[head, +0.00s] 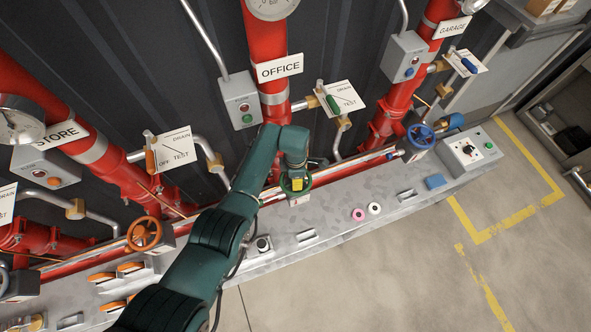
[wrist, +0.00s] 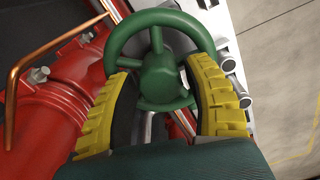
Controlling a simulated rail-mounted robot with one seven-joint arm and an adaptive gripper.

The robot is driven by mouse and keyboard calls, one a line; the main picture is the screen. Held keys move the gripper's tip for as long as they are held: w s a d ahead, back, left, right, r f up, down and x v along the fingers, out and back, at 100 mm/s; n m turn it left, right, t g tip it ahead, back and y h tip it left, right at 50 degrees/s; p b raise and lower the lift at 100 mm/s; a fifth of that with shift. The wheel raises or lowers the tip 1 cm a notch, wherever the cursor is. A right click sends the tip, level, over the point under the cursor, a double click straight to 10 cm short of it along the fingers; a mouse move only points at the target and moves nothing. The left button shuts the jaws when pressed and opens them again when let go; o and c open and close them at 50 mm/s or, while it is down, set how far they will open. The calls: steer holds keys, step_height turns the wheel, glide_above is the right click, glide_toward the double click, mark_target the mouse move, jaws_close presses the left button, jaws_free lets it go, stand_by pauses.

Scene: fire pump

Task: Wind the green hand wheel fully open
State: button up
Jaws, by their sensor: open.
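The green hand wheel (wrist: 160,75) fills the upper middle of the wrist view, with its hub and spokes facing me. In the head view the green hand wheel (head: 304,184) shows as a partial rim beside my gripper (head: 296,184), below the OFFICE riser. In the wrist view my gripper (wrist: 163,105) has its two yellow ribbed fingers apart, one on each side of the wheel's hub. The fingers overlap the lower rim in the picture. I cannot tell whether they touch it.
An orange hand wheel (head: 144,234) is at the left and a blue hand wheel (head: 420,136) at the right. A red pipe (wrist: 55,105) and a thin copper tube (wrist: 30,65) run close by on the left. A grey control box (head: 470,152) stands at the bench's right end.

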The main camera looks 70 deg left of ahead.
steer(key=m, duration=0.3)
steer(key=shift+m, duration=0.4)
steer(key=m, duration=1.2)
steer(key=shift+w, duration=0.1)
jaws_close()
steer(key=shift+o, duration=1.7)
jaws_free()
steer(key=shift+r, duration=0.1)
